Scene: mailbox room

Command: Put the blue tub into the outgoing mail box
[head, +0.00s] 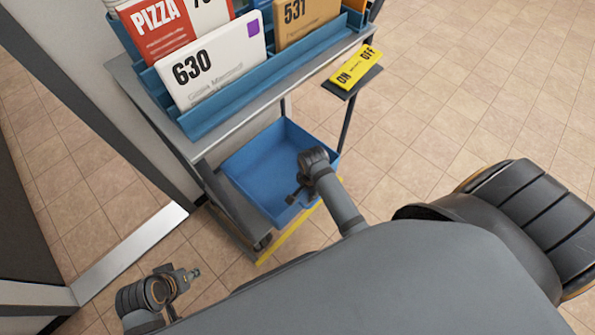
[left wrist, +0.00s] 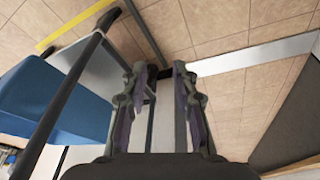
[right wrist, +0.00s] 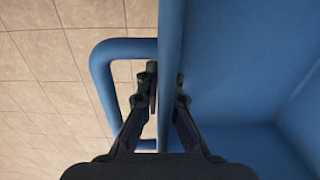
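The blue tub (head: 262,160) sits low in the cart, under its top rack, and looks empty where its inside shows. In the right wrist view the tub's wall (right wrist: 240,70) runs between my right fingers (right wrist: 167,92), with a blue loop handle (right wrist: 102,85) on its left. My right gripper (head: 297,193) is closed on that wall, one finger on each side. My left gripper (head: 187,283) is low beside the cart, apart from the tub. Its fingers are open and empty in the left wrist view (left wrist: 160,75). I cannot make out an outgoing mail box.
The cart's blue top rack (head: 225,105) holds several cards, including 630 (head: 208,70) and 531 (head: 300,22). A yellow ON/OFF plate (head: 356,66) sticks out at its right. A wall edge (head: 85,90) stands at left. Tiled floor (head: 460,90) is open at right.

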